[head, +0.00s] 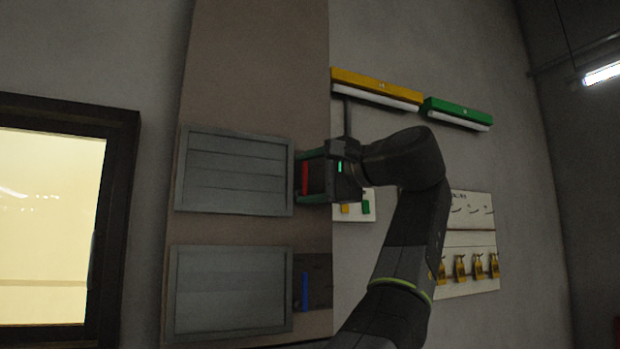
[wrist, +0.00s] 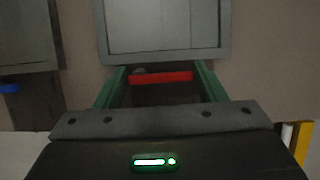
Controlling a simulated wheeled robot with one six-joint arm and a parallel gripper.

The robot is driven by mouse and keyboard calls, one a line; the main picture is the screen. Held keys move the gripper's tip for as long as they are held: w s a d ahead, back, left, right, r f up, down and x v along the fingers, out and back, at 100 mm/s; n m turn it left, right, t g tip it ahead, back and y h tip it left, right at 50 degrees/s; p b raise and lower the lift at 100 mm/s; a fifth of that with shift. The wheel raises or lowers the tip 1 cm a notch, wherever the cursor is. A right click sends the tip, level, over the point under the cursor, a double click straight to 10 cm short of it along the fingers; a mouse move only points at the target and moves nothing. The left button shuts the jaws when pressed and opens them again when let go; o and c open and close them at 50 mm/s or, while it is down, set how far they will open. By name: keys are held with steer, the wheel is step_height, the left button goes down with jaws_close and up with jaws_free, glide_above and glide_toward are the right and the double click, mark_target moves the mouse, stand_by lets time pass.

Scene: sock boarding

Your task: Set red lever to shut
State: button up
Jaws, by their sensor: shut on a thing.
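The red lever (head: 305,177) stands upright beside the right edge of the upper grey louvred panel (head: 234,171). My gripper (head: 302,178) is at the lever, one green finger above it and one below. In the wrist view the red lever (wrist: 161,78) lies crosswise between the two green fingers of my gripper (wrist: 160,80), spanning nearly the whole gap. The gripper is shut on the lever by its two ends. The lever's mount is mostly hidden behind my gripper.
Below, a blue lever (head: 304,291) stands beside a lower grey panel (head: 230,291). To the right are yellow (head: 375,87) and green (head: 457,111) wall fixtures and a white board with yellow padlocks (head: 470,268). A lit window (head: 50,228) is at left.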

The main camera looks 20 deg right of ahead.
steer(key=o, duration=1)
steer(key=shift+c, duration=0.2)
steer(key=v, duration=1.4)
steer(key=shift+w+a, duration=0.1)
steer(key=shift+a, duration=0.05)
steer(key=x, duration=1.3)
steer(key=shift+w+a, duration=0.15)
steer(key=shift+w, duration=0.2)
steer(key=shift+s, duration=0.1)
